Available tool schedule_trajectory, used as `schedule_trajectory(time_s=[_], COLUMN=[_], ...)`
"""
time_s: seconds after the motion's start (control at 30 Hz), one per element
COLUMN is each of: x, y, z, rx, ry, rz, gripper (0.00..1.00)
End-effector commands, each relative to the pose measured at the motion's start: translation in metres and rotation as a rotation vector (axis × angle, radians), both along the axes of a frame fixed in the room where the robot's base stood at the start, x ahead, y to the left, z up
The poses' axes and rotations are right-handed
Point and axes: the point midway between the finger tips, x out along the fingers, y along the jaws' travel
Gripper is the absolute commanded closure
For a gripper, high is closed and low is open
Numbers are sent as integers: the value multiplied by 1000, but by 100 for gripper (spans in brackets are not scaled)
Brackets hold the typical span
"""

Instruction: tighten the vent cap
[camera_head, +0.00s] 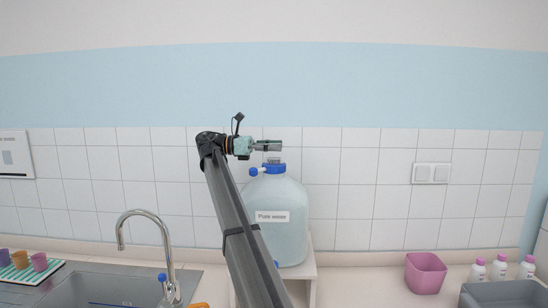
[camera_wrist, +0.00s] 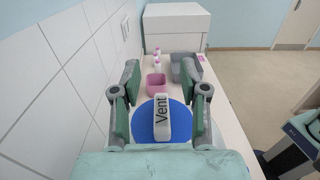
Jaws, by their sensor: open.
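The large translucent bottle (camera_head: 285,240) labelled "Pure water" stands upright on a white stand, with a blue cap (camera_head: 273,169) on top. In the wrist view the vent cap (camera_wrist: 159,119) shows as a light upright grip marked "Vent" over a blue disc (camera_wrist: 143,124). My gripper (camera_head: 270,146) is just above the bottle's top, pointing right. In the wrist view my gripper (camera_wrist: 161,84) is open, one finger on each side of the vent grip. Gaps show on both sides, and I see no contact.
The white stand (camera_head: 307,272) is on the counter. A sink with a curved tap (camera_head: 146,215) is left, with several cups beyond it. A pink bin (camera_head: 425,273), white bottles (camera_head: 501,267) and a grey tray (camera_head: 502,294) are right. The tiled wall is close behind.

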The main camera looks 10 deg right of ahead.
Motion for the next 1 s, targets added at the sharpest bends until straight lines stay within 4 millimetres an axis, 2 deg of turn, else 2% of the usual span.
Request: schedule_trajectory(time_s=[0.03,0.2,0.43,0.83,1.0], x=[1,1,0,2,24], y=[0,0,0,1,9], z=[11,39,57,57,35], rx=[0,-1,-1,-3,-23], ry=[-2,-2,0,-6,-88], rz=[0,-1,-1,9,145], gripper=[56,56,56,56,56])
